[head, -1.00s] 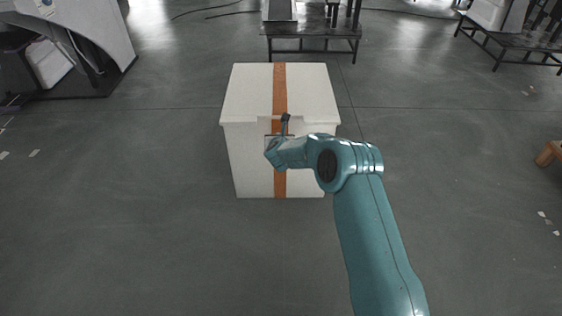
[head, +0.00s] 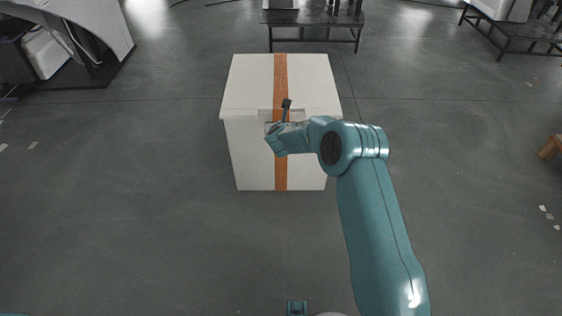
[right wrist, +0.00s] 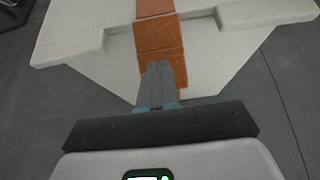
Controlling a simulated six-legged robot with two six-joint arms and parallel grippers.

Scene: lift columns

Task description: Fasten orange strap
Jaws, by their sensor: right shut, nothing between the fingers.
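A white lidded box (head: 240,150) stands on the floor ahead. The orange strap (head: 281,72) runs across the middle of its lid and down its front. In the right wrist view, the strap (right wrist: 155,32) passes the recessed notch at the lid edge, with dark cross lines between its sections. My right gripper (right wrist: 156,66) is shut and empty, its fingertips overlapping the strap just below the notch. I cannot tell whether they touch it. In the head view my right wrist covers part of the strap on the box front.
Grey floor is clear around the box. A dark bench (head: 312,18) stands behind it and another bench (head: 515,38) at the far right. White and dark equipment (head: 70,35) is at the upper left. A wooden piece (head: 549,147) shows at the right edge.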

